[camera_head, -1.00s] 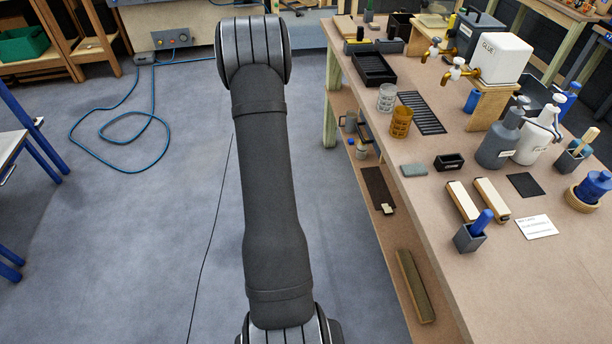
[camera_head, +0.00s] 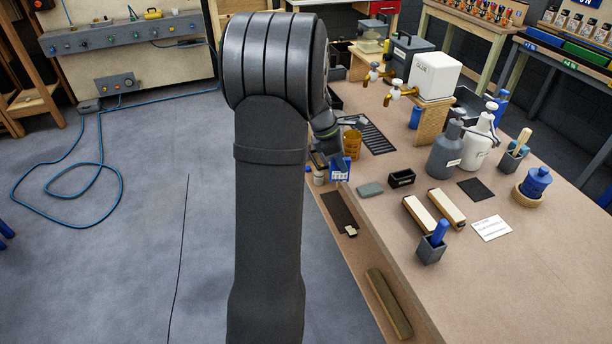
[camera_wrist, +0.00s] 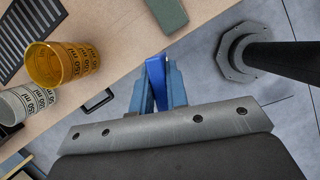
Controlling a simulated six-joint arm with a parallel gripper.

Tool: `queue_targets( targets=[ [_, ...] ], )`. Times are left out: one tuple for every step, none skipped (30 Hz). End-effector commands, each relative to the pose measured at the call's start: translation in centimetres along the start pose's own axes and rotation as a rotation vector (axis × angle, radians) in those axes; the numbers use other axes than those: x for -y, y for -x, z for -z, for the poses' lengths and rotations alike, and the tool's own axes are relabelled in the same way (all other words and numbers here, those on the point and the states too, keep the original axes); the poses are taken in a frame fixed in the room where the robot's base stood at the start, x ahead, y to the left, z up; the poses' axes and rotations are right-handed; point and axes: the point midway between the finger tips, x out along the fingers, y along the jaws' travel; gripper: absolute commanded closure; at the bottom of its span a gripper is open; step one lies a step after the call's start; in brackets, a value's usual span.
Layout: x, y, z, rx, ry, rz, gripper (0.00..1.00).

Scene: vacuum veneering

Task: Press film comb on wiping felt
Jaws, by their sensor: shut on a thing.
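My gripper (camera_head: 331,150) is shut on a blue piece with pale marks, which I take as the film comb (camera_head: 340,171). They are at the left edge of the bench, partly behind my arm. In the wrist view my gripper (camera_wrist: 157,88) has the blue comb (camera_wrist: 155,70) between its fingers, seen nearly end-on. A flat grey-green pad, apparently the wiping felt (camera_head: 370,190), lies on the bench just right of and nearer than the comb. It also shows at the top of the wrist view (camera_wrist: 168,13). The comb appears apart from it.
An amber cup (camera_head: 352,144) stands behind the gripper. A small black box (camera_head: 401,178) is right of the felt. Two pale-topped blocks (camera_head: 446,207) and a grey holder (camera_head: 431,252) stand nearer. A lower shelf (camera_head: 345,255) runs along the bench's left side.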

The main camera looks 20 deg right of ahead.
Motion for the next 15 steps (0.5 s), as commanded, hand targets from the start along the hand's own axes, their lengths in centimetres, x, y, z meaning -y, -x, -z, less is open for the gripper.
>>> queue_targets(
  targets=[
    [0.3,0.3,-2.0,0.001,0.037,-0.02,1.0],
    [0.4,0.5,-3.0,0.001,0.065,-0.033,1.0],
    [0.6,0.6,-4.2,0.001,0.102,-0.047,1.0],
    [0.8,0.8,-5.0,0.001,0.125,-0.057,1.0],
    [0.9,0.9,-5.8,0.002,0.15,-0.067,1.0],
    [1.2,1.0,-6.7,0.0,0.177,-0.077,1.0],
    [1.3,1.1,-7.3,0.0,0.197,-0.085,1.0],
    [1.4,1.2,-7.9,0.0,0.214,-0.092,1.0],
    [1.6,1.3,-8.6,0.0,0.236,-0.101,1.0],
    [1.7,1.4,-9.0,0.0,0.25,-0.106,1.0],
    [1.8,1.5,-9.4,0.0,0.261,-0.11,1.0],
    [1.9,1.6,-9.7,-0.001,0.274,-0.115,1.0],
    [1.9,1.6,-9.9,-0.001,0.282,-0.118,1.0],
    [2.0,1.6,-10.1,-0.001,0.289,-0.121,1.0],
    [2.1,1.6,-10.3,-0.001,0.296,-0.123,1.0]
  ],
)
